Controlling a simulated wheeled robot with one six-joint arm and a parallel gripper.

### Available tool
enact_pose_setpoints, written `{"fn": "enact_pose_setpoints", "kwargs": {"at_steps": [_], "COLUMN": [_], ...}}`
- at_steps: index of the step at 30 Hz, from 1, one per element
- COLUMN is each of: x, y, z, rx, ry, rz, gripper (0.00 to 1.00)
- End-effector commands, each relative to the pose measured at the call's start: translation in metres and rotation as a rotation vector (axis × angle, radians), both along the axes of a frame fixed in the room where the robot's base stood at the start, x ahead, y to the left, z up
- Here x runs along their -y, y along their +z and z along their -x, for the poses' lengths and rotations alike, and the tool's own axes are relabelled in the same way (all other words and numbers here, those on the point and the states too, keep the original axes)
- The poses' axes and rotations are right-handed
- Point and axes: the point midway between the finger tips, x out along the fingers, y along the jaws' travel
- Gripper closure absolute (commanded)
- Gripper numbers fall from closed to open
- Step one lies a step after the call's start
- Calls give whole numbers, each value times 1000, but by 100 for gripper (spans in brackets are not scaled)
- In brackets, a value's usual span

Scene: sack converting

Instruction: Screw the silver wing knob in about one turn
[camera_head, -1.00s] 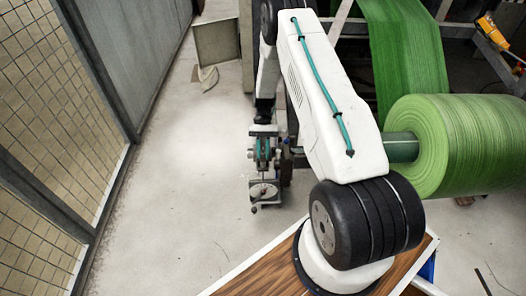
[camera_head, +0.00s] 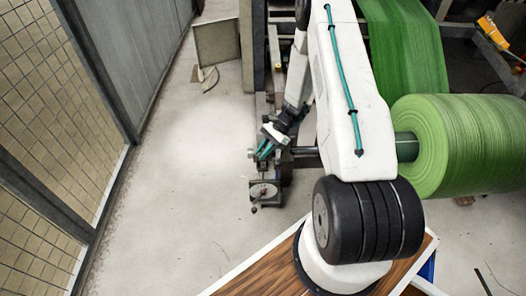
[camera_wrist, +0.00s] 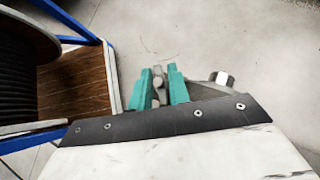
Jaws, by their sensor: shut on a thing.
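My gripper (camera_head: 264,152) reaches down to a small metal fixture (camera_head: 263,193) with a pale round face, low beside the machine. In the wrist view its two teal fingers (camera_wrist: 160,87) are closed on a small greyish metal piece (camera_wrist: 158,82), which appears to be the silver wing knob. Most of the knob is hidden between the fingers, so its wings and thread cannot be made out. The gripper is tilted, with its wrist up and to the right of the fingertips in the head view. A silver cylindrical end (camera_wrist: 222,78) shows just right of the fingers.
A large green roll (camera_head: 460,145) and its green web (camera_head: 400,45) stand to the right of my arm. A mesh fence (camera_head: 50,110) runs along the left. Open concrete floor (camera_head: 185,170) lies between fence and fixture. A wood-topped surface (camera_wrist: 75,85) shows in the wrist view.

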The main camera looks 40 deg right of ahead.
Motion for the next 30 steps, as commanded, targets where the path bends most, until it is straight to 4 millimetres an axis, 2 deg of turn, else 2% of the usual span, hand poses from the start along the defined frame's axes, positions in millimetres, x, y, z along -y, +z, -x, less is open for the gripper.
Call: {"fn": "enact_pose_setpoints", "kwargs": {"at_steps": [30], "x": [-1], "y": [0], "z": [0], "rx": [0], "ry": [-963], "rz": [2], "gripper": [100]}}
